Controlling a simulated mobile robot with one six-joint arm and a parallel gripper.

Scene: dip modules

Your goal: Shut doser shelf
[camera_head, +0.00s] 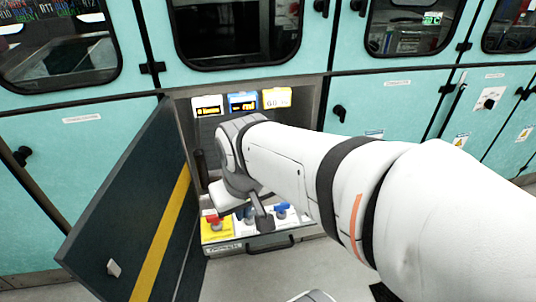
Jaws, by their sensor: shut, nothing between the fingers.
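The doser shelf (240,248) is a grey tray low in an open cabinet compartment. It appears pulled out past the compartment front, with a dark handle (270,243) on its front edge. On it stand dosers: one with a red top on a yellow base (215,230), and a blue-topped one (282,210) on a white base. My gripper (263,222) is shut and empty, pointing down above the shelf near the handle. I cannot tell whether it touches anything. My arm hides part of the shelf's right side and the compartment interior.
A dark door with a yellow stripe (162,238) stands open to the left of the shelf. Three small display units (243,102) are mounted at the compartment's top. Teal cabinets (80,150) line both sides. Grey floor (260,280) shows in front.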

